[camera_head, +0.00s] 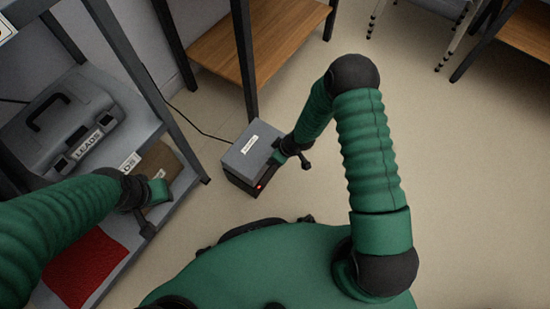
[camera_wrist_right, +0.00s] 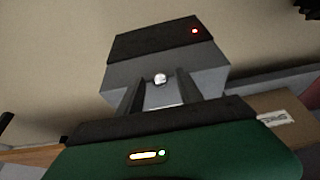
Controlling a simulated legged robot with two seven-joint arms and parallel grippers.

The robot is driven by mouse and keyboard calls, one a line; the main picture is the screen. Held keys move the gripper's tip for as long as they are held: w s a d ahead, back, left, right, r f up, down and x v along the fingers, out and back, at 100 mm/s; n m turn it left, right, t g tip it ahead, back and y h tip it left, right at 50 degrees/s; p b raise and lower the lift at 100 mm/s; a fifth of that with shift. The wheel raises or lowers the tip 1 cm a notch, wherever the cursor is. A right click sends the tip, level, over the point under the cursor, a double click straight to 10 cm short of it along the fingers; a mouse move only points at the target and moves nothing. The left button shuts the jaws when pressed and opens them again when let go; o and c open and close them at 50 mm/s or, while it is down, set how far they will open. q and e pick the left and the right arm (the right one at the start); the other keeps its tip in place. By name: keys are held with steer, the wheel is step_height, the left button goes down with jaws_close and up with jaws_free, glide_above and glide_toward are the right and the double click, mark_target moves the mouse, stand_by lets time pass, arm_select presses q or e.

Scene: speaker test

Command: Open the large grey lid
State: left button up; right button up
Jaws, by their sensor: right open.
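The large grey lid (camera_head: 250,147) sits closed on a dark box (camera_head: 238,184) on the floor; a small white label is on its top. In the right wrist view the lid (camera_wrist_right: 112,80) appears below the dark base (camera_wrist_right: 150,42), with a round shiny spot (camera_wrist_right: 160,78) on its front face. My right gripper (camera_head: 290,158) is at the lid's right side; its open fingers (camera_wrist_right: 162,92) point at the lid's face. I cannot tell if they touch it. My left gripper (camera_head: 150,208) is over the shelf at left, its jaws unclear.
A dark table leg (camera_head: 244,60) rises right behind the lidded box.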

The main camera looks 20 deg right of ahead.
jaws_close()
stand_by(0.3)
stand_by(1.2)
